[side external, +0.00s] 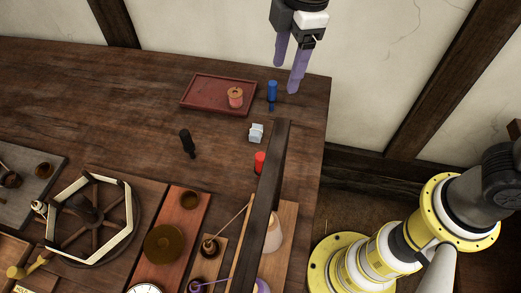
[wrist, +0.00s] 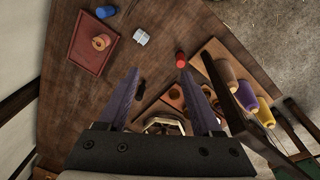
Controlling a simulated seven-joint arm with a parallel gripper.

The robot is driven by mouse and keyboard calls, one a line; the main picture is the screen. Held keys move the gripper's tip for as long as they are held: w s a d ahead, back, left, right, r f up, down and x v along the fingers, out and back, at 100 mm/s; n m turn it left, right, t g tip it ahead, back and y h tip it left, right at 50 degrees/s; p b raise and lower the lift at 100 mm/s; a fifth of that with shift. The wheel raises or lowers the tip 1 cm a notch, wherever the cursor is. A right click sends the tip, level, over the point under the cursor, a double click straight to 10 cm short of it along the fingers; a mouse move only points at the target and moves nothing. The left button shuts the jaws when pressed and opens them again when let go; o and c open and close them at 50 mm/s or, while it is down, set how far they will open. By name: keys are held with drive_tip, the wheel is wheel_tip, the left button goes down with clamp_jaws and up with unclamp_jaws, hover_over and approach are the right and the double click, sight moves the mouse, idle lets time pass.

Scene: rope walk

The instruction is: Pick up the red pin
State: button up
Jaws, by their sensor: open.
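The red pin (side external: 260,162) is a small red cylinder on the brown wooden table, just left of a dark upright beam in the side view. In the wrist view the red pin (wrist: 180,60) shows ahead of the fingertips, nearer the right finger. My gripper (side external: 286,78) is open and empty, with two purple fingers. It hangs above the table's far right end, well above and apart from the pin. In the wrist view the gripper (wrist: 160,75) has its fingers spread wide with nothing between the tips.
A blue pin (side external: 272,91), a grey-white block (side external: 256,133) and a black pin (side external: 186,143) stand near the red pin. A red tray (side external: 194,98) holds a spool (side external: 235,97). The dark beam (side external: 262,210) stands close to the red pin. The far left table is clear.

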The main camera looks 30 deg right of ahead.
drive_tip(key=n+g, duration=0.1)
drive_tip(key=n, duration=0.1)
hover_over(260, 156)
wheel_tip(260, 156, down, 7)
drive_tip(key=shift+h, duration=0.4)
wheel_tip(260, 156, down, 13)
drive_tip(key=shift+f, duration=0.1)
drive_tip(key=shift+c, duration=0.2)
clamp_jaws()
